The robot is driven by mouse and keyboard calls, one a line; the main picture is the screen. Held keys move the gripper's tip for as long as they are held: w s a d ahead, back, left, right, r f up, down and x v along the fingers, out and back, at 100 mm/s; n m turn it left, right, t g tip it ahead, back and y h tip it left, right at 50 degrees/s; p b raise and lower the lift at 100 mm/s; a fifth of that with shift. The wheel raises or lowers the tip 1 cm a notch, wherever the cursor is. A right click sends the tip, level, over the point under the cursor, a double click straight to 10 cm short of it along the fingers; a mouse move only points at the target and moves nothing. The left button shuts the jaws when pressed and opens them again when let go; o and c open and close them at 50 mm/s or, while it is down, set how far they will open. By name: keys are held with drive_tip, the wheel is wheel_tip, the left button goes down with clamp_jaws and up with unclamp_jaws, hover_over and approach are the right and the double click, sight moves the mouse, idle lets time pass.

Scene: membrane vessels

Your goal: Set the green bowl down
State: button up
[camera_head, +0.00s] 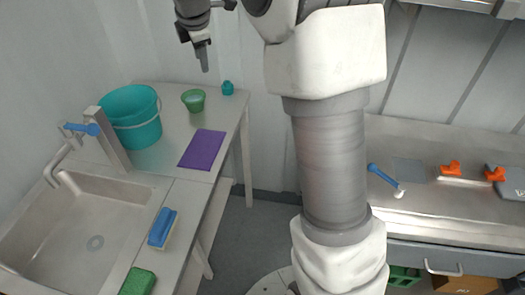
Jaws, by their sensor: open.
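The green bowl (193,101) stands upright on the metal table, between the teal bucket and a small teal container. It looks pale inside. My gripper (203,62) is at the top of the view, above and slightly right of the bowl and apart from it. It points downward, and its jaws are open and empty. One finger overlaps the other from this angle. The table top (221,116) is bare around the bowl.
A teal bucket (135,125) stands left of the bowl, and a small teal container (228,88) stands right of it. A purple mat (202,149) lies in front. A sink (90,215) with a faucet, a blue brush (162,227) and a green sponge (138,282) are nearer.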

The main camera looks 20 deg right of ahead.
drive_tip(key=s+d+r+m, duration=0.15)
drive_tip(key=s+m, duration=0.35)
drive_tip(key=s, duration=0.5)
drive_tip(key=s+r+m, duration=0.3)
drive_tip(key=s+m, duration=0.2)
drive_tip(key=s, duration=0.5)
drive_tip(key=s+f+m, duration=0.2)
drive_tip(key=s+m, duration=0.2)
drive_tip(key=s, duration=0.3)
drive_tip(key=s+f+m+y, duration=0.1)
drive_tip(key=s+f+m, duration=0.2)
drive_tip(key=s, duration=0.5)
drive_tip(key=shift+s+f+m, duration=0.2)
drive_tip(key=shift+f+m, duration=0.1)
drive_tip(key=shift+m, duration=0.5)
